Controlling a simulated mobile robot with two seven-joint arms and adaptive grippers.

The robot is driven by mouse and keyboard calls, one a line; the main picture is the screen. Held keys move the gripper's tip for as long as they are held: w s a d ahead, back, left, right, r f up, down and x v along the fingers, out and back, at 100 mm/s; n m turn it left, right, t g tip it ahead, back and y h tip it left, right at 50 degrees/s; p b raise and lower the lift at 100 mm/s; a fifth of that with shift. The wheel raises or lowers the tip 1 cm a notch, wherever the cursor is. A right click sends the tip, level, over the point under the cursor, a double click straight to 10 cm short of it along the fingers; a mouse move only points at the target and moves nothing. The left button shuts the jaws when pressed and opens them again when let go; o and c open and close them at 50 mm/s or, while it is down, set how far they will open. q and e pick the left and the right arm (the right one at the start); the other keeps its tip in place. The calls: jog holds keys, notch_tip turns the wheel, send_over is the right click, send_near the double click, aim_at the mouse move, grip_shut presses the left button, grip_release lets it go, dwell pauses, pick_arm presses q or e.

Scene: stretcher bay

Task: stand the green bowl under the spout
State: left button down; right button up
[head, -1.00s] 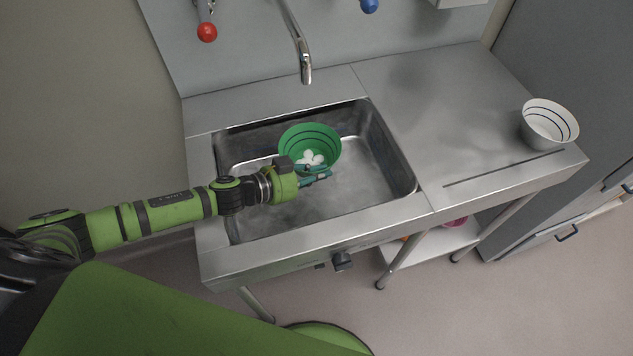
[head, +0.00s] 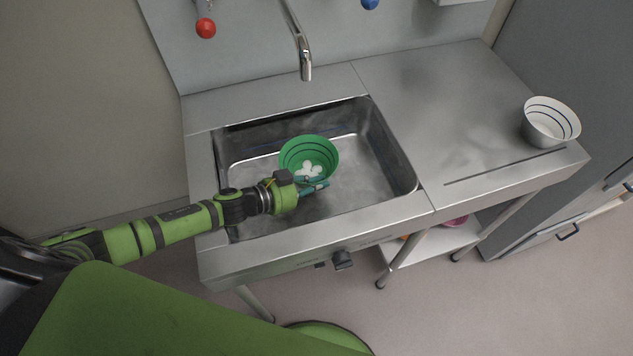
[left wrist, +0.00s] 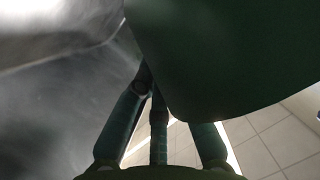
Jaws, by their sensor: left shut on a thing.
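The green bowl (head: 319,149), with dark rings inside and several small white rounded pieces in it, is upright within the sink basin. My left gripper (head: 315,187) is shut on its near side. In the left wrist view the bowl's dark green wall (left wrist: 230,50) fills the upper right, against the fingers (left wrist: 155,85). The metal spout (head: 306,68) hangs from the back panel; in the head view the bowl is straight below its tip in the picture, nearer to me. I cannot tell whether the bowl touches the basin floor. My right gripper is not in view.
The steel sink (head: 395,170) has a raised front edge. A white bowl with blue rings (head: 548,130) stands on the drainboard (head: 430,100) at right, which is otherwise clear. A red knob (head: 205,28) and a blue knob (head: 370,4) are on the back panel.

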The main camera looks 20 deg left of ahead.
pick_arm(q)
jog(key=shift+f, duration=0.2)
jog(key=c, duration=1.3)
grip_release()
jog(key=shift+r, duration=0.1)
jog(key=shift+r, duration=0.3)
jog(key=shift+a+r+p, duration=0.1)
jog(key=shift+r+p, duration=0.35)
jog(key=shift+p, duration=0.1)
jog(key=b+v, duration=0.1)
jog(key=v, duration=0.6)
jog(key=shift+s+b, duration=0.15)
jog(key=shift+b, duration=0.2)
jog(key=shift+f, duration=0.15)
